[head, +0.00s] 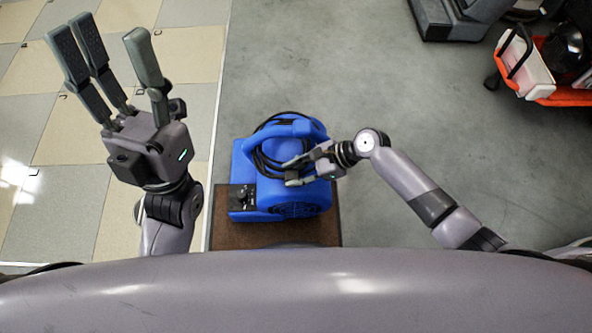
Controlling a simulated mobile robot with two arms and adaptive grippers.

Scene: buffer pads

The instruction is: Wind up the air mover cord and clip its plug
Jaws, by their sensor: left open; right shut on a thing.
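The blue air mover (305,199) stands on a brown mat (225,237) in front of me. Its black cord (258,158) lies in loops around the blue handle (290,127) on top. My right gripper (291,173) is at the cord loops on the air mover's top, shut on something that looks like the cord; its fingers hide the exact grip. The plug cannot be made out. My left gripper (115,72) is open and empty, raised over the tiled floor to the left, apart from the air mover.
An orange cart (545,97) with a white container (527,66) stands at the upper right. A dark grey machine (450,22) is at the top right. Grey floor (300,60) around the air mover is clear, with beige and grey tiles (60,220) to the left.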

